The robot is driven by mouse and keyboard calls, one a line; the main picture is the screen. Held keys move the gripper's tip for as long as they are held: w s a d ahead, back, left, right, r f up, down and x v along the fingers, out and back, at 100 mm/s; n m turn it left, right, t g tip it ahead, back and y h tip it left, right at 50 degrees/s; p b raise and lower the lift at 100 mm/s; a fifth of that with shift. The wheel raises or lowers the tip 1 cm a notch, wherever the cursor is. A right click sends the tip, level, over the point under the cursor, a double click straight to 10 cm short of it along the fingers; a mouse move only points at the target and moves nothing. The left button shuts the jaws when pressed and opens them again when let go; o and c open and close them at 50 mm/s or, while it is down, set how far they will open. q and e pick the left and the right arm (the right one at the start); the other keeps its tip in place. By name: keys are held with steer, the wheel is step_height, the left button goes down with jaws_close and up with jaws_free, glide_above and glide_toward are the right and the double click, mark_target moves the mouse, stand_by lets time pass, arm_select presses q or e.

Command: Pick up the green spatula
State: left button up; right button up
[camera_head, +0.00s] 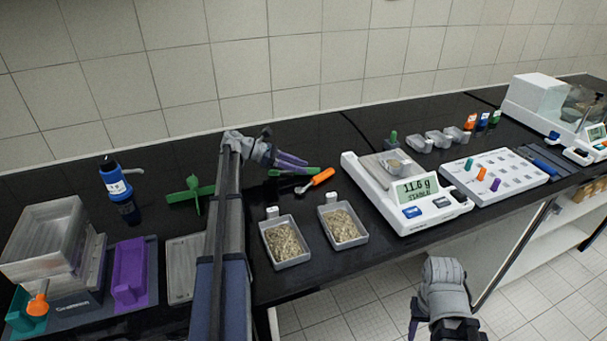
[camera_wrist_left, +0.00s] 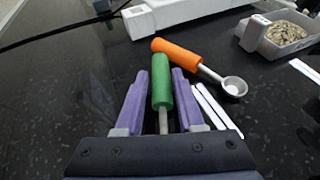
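The green spatula lies on the black bench; its green handle (camera_wrist_left: 162,86) and part of its metal shaft show in the left wrist view, and the rest is hidden by my gripper. In the head view its handle end (camera_head: 309,171) shows beside the purple fingers. My left gripper (camera_head: 294,164) is low over the bench. In the left wrist view, my left gripper (camera_wrist_left: 162,78) has its purple fingers apart, one on each side of the handle; I cannot tell whether they touch it.
An orange-handled scoop (camera_head: 315,180) lies close beside the spatula. Two trays of grain (camera_head: 285,263) (camera_head: 343,243) stand in front. A balance (camera_head: 440,206) reading 11.6 g is to the right. A green cross-shaped stand (camera_head: 191,193) and a blue bottle (camera_head: 118,187) are to the left.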

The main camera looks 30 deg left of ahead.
arm_select(q)
steer(key=x, duration=0.2)
steer(key=shift+w+d+f+b, duration=0.15)
steer(key=shift+d+b, duration=0.15)
steer(key=shift+b, duration=0.05)
steer(key=shift+c, duration=0.2)
jaws_close()
